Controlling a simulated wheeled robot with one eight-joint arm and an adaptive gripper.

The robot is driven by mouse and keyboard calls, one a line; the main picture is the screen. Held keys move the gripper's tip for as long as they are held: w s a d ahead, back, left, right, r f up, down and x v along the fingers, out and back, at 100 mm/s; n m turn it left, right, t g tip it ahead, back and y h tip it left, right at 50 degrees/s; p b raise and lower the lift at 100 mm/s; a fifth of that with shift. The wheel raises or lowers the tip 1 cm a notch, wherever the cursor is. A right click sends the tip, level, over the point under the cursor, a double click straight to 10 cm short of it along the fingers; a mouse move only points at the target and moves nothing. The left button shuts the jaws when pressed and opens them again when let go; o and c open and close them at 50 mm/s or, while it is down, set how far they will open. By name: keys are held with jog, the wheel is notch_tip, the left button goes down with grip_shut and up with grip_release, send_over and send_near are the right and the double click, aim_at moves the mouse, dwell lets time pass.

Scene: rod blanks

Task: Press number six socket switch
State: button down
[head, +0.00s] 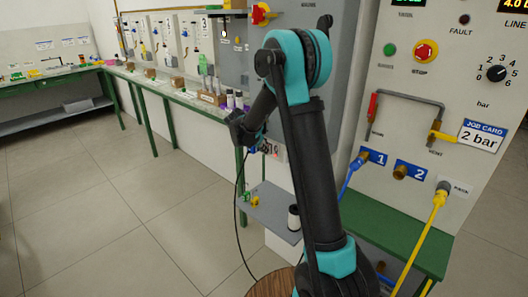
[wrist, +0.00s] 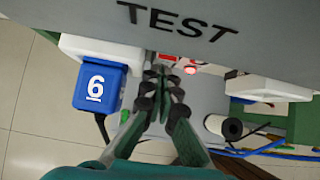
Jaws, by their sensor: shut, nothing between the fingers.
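In the wrist view a blue plug block (wrist: 100,88) with an underlined white 6 sits at the left on a white socket housing (wrist: 75,46), with a black cable below it. A red lit spot (wrist: 190,69) shows just past my fingertips, right of the block. It also shows as a small red light (head: 276,153) in the head view. My gripper (wrist: 165,76) is shut and empty, close to the red parts. I cannot tell whether it touches them. In the head view my gripper (head: 243,128) is partly hidden by my arm.
A grey panel (wrist: 230,25) lettered TEST overhangs the sockets. Another white housing (wrist: 268,89) is at the right. A grey shelf (head: 270,212) bears a white roll (head: 294,218). A control panel (head: 400,75) with hoses stands at the right.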

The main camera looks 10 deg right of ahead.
jog(key=shift+r, duration=0.15)
jog(key=shift+d+r, duration=0.1)
jog(key=shift+r, duration=0.65)
jog(key=s+a+f+v, duration=0.1)
jog(key=a+f+v, duration=0.1)
jog(key=v, duration=1.1)
jog(key=shift+s, duration=0.2)
